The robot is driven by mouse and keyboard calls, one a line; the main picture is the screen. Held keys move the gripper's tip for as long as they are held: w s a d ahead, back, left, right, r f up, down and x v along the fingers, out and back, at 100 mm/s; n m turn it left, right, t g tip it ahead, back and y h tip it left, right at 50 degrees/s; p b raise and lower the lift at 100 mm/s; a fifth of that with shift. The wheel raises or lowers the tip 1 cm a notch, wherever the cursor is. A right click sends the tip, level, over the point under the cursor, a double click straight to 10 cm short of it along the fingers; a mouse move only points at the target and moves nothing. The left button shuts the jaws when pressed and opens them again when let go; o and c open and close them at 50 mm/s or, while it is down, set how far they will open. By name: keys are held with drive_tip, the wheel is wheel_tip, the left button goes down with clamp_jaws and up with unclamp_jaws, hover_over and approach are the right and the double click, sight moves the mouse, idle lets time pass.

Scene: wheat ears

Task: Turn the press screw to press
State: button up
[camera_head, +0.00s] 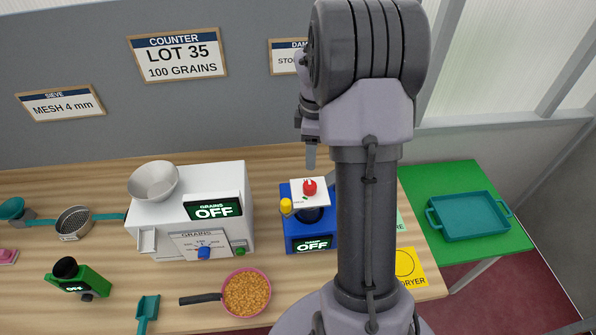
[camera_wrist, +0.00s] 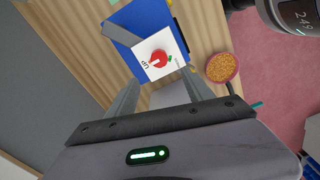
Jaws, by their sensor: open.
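The press screw is a red knob (camera_head: 309,187) on a white plate, on top of the blue damp meter (camera_head: 296,236), whose display reads OFF. In the wrist view the red knob (camera_wrist: 158,58) lies on the white plate just beyond and between my fingertips. My gripper (camera_head: 320,170) is open and empty above the knob, pointing down; my arm partly hides it. In the wrist view my gripper (camera_wrist: 160,78) shows both fingers apart, not touching the knob. A yellow knob (camera_head: 286,206) stands at the meter's left side.
A white grain counter (camera_head: 175,215) with a funnel stands left of the meter. A pink pan of grains (camera_head: 246,293) is in front. A green mat with a teal tray (camera_head: 470,215) lies right; a yellow DRYER card (camera_head: 408,268) is nearer. My arm hides the meter's right side.

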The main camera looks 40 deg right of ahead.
sight(310, 185)
wheel_tip(310, 185, down, 13)
drive_tip(key=shift+w+d+f, duration=0.1)
drive_tip(key=shift+f, duration=0.05)
clamp_jaws()
